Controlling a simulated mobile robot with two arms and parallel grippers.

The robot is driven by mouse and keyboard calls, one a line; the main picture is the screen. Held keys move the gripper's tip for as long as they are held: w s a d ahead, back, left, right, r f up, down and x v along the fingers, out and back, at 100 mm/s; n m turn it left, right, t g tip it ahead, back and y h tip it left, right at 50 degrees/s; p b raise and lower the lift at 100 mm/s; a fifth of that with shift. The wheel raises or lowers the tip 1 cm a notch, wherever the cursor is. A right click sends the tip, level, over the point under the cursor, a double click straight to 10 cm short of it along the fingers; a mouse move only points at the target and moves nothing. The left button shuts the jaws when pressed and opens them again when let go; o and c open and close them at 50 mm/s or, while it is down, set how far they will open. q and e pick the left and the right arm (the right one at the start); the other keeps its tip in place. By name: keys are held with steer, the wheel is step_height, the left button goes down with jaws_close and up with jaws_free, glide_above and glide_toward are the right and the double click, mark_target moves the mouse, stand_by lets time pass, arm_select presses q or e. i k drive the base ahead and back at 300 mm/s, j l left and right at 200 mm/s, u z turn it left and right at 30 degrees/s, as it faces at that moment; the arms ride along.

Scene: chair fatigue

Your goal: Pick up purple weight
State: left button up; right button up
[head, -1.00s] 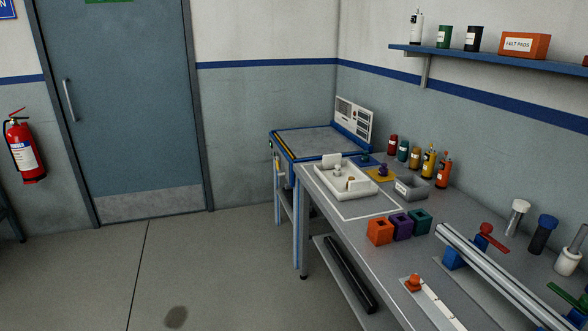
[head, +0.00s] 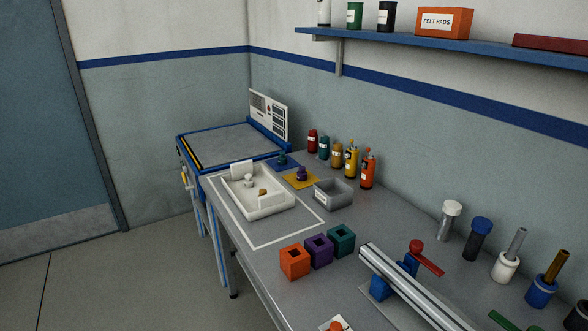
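Two purple things show in the head view, and I cannot tell for sure which is the purple weight. One is a small dark purple knobbed piece (head: 301,173), upright on a yellow square pad (head: 311,184) behind the white tray. The other is a purple cube (head: 321,256) with a square opening in its top. It stands on the grey bench between an orange cube (head: 294,264) and a teal cube (head: 343,241). Neither of my grippers is in view.
A white tray (head: 283,208) with small pieces stands inside a white outline. A grey open box (head: 334,195) and several bottles (head: 351,160) are behind. A metal rail in a blue clamp (head: 379,288) lies at right. A shelf (head: 460,48) overhangs the bench.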

mark_target(301, 174)
steer(key=z, duration=0.8)
steer(key=j+z, duration=0.35)
steer(key=j, duration=0.2)
steer(key=j+z, duration=0.4)
steer(key=k+j+z, duration=0.1)
steer(key=j+z, duration=0.25)
steer(key=j, duration=0.3)
steer(key=k+j+z, duration=0.15)
steer(key=j+z, duration=0.25)
steer(key=j, duration=0.1)
